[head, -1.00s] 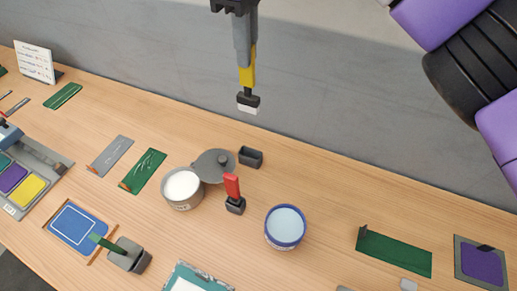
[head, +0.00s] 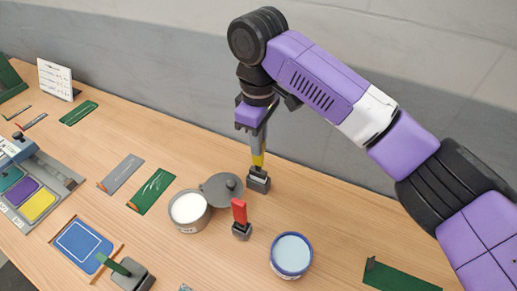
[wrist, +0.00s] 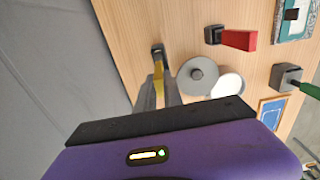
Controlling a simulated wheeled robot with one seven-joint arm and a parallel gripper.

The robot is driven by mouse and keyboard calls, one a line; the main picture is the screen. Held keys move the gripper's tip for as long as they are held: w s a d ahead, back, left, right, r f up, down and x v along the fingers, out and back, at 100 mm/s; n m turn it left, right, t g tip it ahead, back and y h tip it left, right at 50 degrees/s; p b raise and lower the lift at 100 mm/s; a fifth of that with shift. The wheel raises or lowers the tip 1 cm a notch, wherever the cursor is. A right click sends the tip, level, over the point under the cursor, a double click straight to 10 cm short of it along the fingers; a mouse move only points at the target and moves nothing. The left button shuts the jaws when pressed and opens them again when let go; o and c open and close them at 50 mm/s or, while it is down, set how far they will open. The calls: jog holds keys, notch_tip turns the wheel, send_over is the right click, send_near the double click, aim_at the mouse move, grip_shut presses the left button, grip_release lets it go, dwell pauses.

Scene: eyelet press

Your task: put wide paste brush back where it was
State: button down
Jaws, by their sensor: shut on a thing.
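The wide paste brush, with a yellow handle (head: 258,160), is upright in my gripper (head: 258,150). Its lower end is at the small dark holder (head: 258,183), and its white bristles are hidden, seemingly inside the holder. My gripper is shut on the upper handle from above. In the wrist view the yellow handle (wrist: 159,74) runs between my grey fingers (wrist: 158,92) towards the dark holder (wrist: 157,48). I cannot tell whether the brush rests on the holder's bottom.
A grey lid (head: 222,188) and an open paste tin (head: 189,210) lie close left of the holder. A red-handled brush (head: 240,214) stands in its own holder just in front. A blue-rimmed tub (head: 291,254) is at front right. The grey wall (head: 165,65) is behind.

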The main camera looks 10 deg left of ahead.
aim_at(259, 164)
jog(key=shift+f, duration=1.75)
jog(key=c, duration=1.5)
grip_release()
notch_tip(259, 164, up, 12)
jog(key=shift+r+b, duration=0.2)
jog(key=shift+b, duration=0.45)
